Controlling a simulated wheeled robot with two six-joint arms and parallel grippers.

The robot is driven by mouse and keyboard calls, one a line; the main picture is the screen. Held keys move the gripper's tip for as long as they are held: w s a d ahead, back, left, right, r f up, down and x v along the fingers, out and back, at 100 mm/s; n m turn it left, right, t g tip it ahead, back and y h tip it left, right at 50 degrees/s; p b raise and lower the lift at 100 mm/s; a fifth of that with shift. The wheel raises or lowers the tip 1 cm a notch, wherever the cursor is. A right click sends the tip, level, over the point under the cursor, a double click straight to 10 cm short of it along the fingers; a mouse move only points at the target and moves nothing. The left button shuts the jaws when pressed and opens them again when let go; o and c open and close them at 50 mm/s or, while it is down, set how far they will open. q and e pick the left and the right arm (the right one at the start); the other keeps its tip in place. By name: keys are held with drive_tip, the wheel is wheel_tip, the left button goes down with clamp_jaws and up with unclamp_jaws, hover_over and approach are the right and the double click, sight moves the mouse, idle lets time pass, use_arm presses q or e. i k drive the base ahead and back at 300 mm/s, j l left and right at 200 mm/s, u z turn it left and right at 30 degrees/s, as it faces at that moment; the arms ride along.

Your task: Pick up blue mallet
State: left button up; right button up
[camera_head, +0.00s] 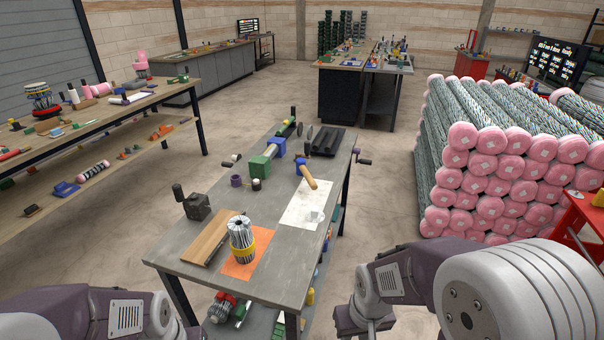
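The blue mallet (310,180) lies on the grey workbench near its right side. It has a blue head and a light wooden handle that points toward the lower right, over the top of a white sheet (297,213). Nothing is touching it from my arms. My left arm shows at the bottom left and my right arm at the bottom right, both short of the bench top. Neither gripper's fingers show in the frame.
The workbench (178,246) also holds a wooden board (207,238), a yellow-banded bundle of rods (242,240) on an orange sheet (236,270), a dark block with a handle (196,206), and a green-and-blue clamp device (266,158). Pink-ended mesh rolls (480,165) are stacked to the right.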

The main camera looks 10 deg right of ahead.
sight(307, 176)
drive_tip(key=l+u, duration=0.2)
drive_tip(key=l, duration=0.25)
drive_tip(key=l+u, duration=0.15)
drive_tip(key=l, duration=0.3)
drive_tip(key=k+l+u, duration=0.2)
drive_tip(key=l, duration=0.25)
drive_tip(key=l+u, duration=0.2)
drive_tip(key=l, duration=0.25)
drive_tip(key=i+l+u, duration=0.15)
drive_tip(key=l, duration=0.2)
drive_tip(key=i+l+u, duration=0.2)
drive_tip(key=l, duration=0.2)
drive_tip(key=i+l+u, duration=0.15)
drive_tip(key=l, duration=0.2)
drive_tip(key=l+u, duration=0.15)
drive_tip(key=l, duration=0.3)
drive_tip(key=i+l+u, duration=0.25)
drive_tip(key=i, duration=0.2)
drive_tip(key=i+l+u, duration=0.3)
drive_tip(key=i+l, duration=0.05)
drive_tip(key=i, duration=0.05)
